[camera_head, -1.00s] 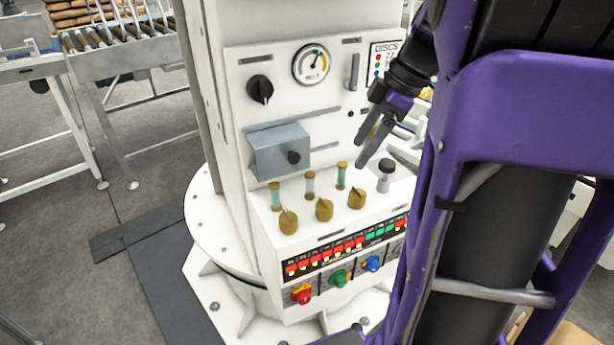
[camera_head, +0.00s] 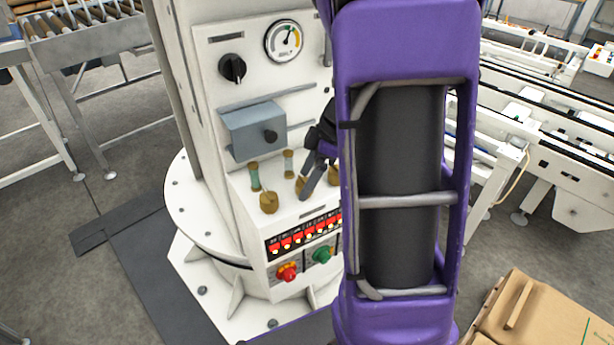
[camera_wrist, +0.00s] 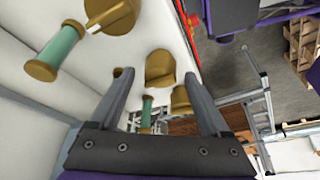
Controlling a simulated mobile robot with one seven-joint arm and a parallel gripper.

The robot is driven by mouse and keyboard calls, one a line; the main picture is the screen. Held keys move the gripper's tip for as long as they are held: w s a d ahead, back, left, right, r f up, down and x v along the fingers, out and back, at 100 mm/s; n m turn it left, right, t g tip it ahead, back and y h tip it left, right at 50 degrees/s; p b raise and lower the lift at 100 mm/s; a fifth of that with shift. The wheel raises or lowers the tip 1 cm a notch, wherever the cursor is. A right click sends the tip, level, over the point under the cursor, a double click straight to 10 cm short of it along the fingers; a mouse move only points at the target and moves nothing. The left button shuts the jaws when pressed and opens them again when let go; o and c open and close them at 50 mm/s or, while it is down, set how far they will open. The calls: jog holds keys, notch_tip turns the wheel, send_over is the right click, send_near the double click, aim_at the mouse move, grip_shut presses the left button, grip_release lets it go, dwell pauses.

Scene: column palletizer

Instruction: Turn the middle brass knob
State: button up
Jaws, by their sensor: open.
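The middle brass knob (camera_head: 300,184) is on the sloped ledge of the white column panel, partly hidden behind my gripper in the head view. In the wrist view the middle knob (camera_wrist: 160,66) shows ahead, between the lines of my two fingers. My gripper (camera_wrist: 157,78) is open and empty, with a finger on either side of that knob; I cannot tell whether either touches it. In the head view my gripper (camera_head: 307,187) is at the ledge. The left brass knob (camera_head: 268,202) is clear of it. The right knob (camera_head: 333,175) is mostly hidden by my arm.
Green-and-brass tubes (camera_head: 254,177) stand behind the knobs. A grey-blue box (camera_head: 252,131) with a black knob sits above. Lit indicators and a red knob (camera_head: 287,272) and green knob (camera_head: 322,254) are below. A cardboard box (camera_head: 530,315) lies at lower right.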

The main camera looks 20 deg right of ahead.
grip_shut()
dwell(0.4)
